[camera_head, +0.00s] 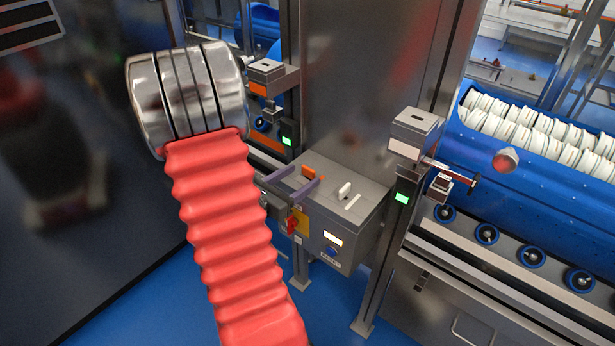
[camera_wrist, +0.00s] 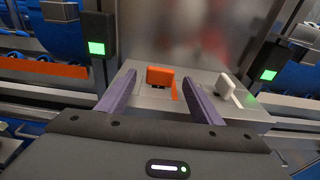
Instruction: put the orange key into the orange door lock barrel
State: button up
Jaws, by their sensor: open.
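The orange key (camera_head: 309,171) stands upright on top of a grey control box in the middle of the head view. It also shows in the wrist view (camera_wrist: 160,76), between my fingers. My gripper (camera_wrist: 157,82) is open, with one purple finger on each side of the key and a gap visible on both sides. In the head view, my gripper (camera_head: 305,176) reaches the key from the left. A grey lock box with an orange label (camera_head: 258,88) is on the post at back left; a dark slot shows on its top. I cannot make out the barrel itself.
A white key (camera_head: 344,190) stands on the control box (camera_head: 362,213), right of the orange one. A second lock box (camera_head: 416,121) with a white label is on the right post. Steel posts flank the control box, with a red switch (camera_head: 293,223) on its front.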

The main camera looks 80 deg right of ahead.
aim_at(307, 172)
jog(key=shift+x, duration=2.2)
jog(key=shift+f, duration=0.1)
jog(key=shift+c, duration=0.4)
jog(key=c, duration=1.1)
jog(key=shift+r, duration=5.05)
jog(key=shift+w, duration=0.1)
